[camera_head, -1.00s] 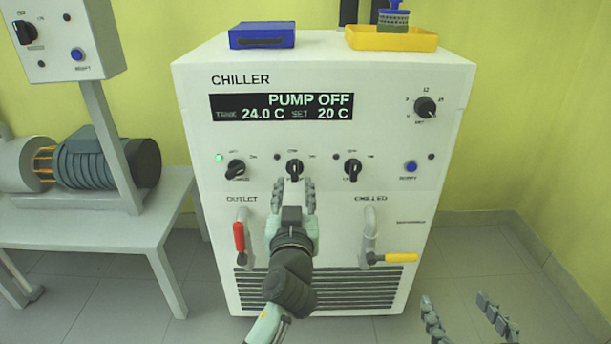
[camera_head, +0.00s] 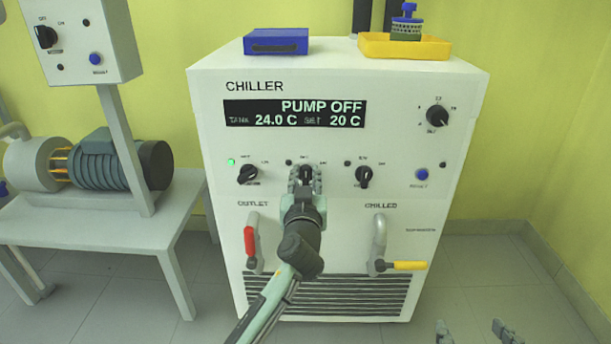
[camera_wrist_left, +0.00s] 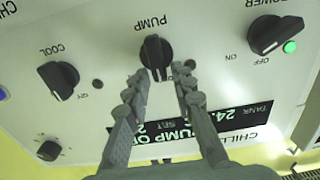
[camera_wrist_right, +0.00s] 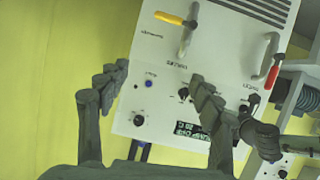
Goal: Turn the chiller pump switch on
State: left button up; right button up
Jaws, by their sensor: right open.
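The chiller (camera_head: 330,226) is a white cabinet whose display reads PUMP OFF. The black pump switch (camera_head: 306,172) is the middle of three knobs in a row, partly covered by my left gripper (camera_head: 305,181). In the left wrist view the pump switch (camera_wrist_left: 156,54) shows upside down under its PUMP label, its bar roughly vertical. My left gripper (camera_wrist_left: 161,80) is open, one finger on each side of the knob's near end, with gaps visible. Contact cannot be told. My right gripper (camera_head: 474,332) is open and empty at the bottom right, away from the panel.
The power knob (camera_head: 248,174) with a lit green lamp and the cool knob (camera_head: 363,176) flank the pump switch. A red-handled valve (camera_head: 250,242) and a yellow-handled valve (camera_head: 404,265) sit below. A bench with a motor (camera_head: 112,164) stands left.

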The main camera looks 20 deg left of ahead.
pick_arm(q)
grip_shut()
